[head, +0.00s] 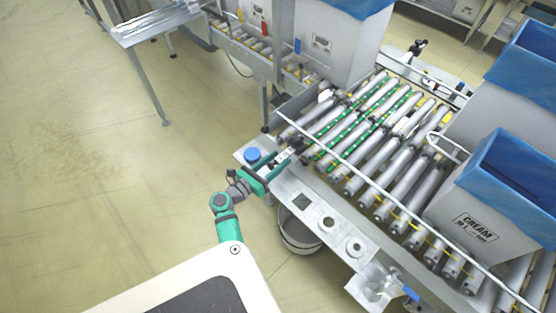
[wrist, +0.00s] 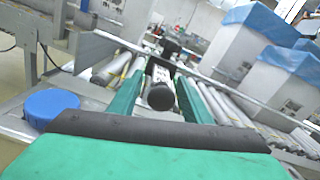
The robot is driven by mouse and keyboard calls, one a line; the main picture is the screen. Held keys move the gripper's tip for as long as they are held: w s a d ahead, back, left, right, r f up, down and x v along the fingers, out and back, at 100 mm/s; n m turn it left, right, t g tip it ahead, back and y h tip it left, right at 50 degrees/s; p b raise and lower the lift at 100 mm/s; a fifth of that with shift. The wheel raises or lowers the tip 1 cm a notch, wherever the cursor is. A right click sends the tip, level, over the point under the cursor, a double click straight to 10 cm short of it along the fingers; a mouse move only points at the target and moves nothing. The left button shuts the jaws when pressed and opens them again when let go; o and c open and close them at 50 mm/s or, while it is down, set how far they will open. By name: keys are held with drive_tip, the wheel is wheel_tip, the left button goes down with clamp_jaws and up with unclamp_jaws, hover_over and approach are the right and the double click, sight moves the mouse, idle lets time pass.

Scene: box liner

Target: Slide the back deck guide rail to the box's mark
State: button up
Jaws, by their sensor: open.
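A long thin metal guide rail (head: 372,182) runs along the near side of the roller deck (head: 345,140); another rail (head: 425,76) lies along the far side. I cannot tell which one is the back rail. My gripper (head: 277,165) is at the deck's near left corner, its teal fingers open. In the wrist view, a round black knob (wrist: 160,97) shows between the open fingers of my gripper (wrist: 159,77), with a pale marked strip (wrist: 161,74) behind it. Contact with the knob is not clear. The strip's markings are too small to read.
A blue round cap (head: 252,154) stands left of the gripper, also in the wrist view (wrist: 50,106). A blue-lined box marked CREAM (head: 474,226) stands on the rollers at right. A bin (head: 298,232) is under the deck edge. Floor at left is free.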

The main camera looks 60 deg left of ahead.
sight(284, 155)
drive_tip(key=shift+w, duration=0.4)
drive_tip(key=shift+s, duration=0.1)
clamp_jaws()
drive_tip(key=shift+x, duration=1.55)
unclamp_jaws()
drive_tip(key=shift+s, duration=0.1)
drive_tip(key=v, duration=1)
drive_tip(key=shift+s, duration=0.35)
